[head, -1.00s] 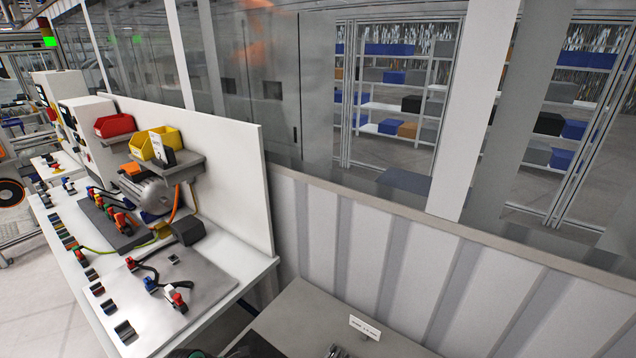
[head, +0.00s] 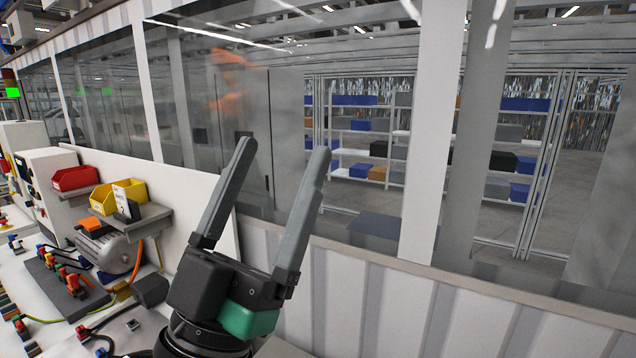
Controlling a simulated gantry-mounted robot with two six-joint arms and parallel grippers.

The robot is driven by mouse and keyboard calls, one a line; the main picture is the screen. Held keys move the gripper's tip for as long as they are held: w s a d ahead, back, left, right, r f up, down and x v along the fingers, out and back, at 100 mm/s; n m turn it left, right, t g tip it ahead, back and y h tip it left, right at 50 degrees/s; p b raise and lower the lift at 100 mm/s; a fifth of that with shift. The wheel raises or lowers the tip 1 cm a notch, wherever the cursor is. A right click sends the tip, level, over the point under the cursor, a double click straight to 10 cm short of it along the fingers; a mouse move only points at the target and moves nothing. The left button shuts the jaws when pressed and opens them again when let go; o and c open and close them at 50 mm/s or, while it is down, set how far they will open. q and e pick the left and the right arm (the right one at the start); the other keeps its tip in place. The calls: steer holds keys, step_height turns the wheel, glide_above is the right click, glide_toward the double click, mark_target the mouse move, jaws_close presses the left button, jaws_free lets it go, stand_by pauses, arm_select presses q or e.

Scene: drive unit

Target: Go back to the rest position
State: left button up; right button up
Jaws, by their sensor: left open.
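My left gripper (head: 279,165) stands in the lower middle of the head view, its two grey fingers pointing up and spread apart. It is open, and nothing shows between the fingers. It is raised in front of the white partition panels and the glass, to the right of the workbench. The drive unit (head: 112,252), a grey motor with coloured connectors and an orange cable, sits on the bench at the left, apart from the gripper. My right gripper is out of view.
A red bin (head: 75,178) and a yellow bin (head: 104,199) stand by the bench's white back panel (head: 175,190). A ribbed low wall (head: 390,305) runs along the right. Shelves with boxes (head: 375,150) are behind glass.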

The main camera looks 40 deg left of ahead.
arm_select(q)
steer(key=d+m+h, duration=0.3)
steer(key=d+h, duration=0.2)
steer(key=h, duration=0.3)
step_height(320, 180, up, 13)
steer(key=p, duration=1.3)
steer(key=shift+d, duration=0.1)
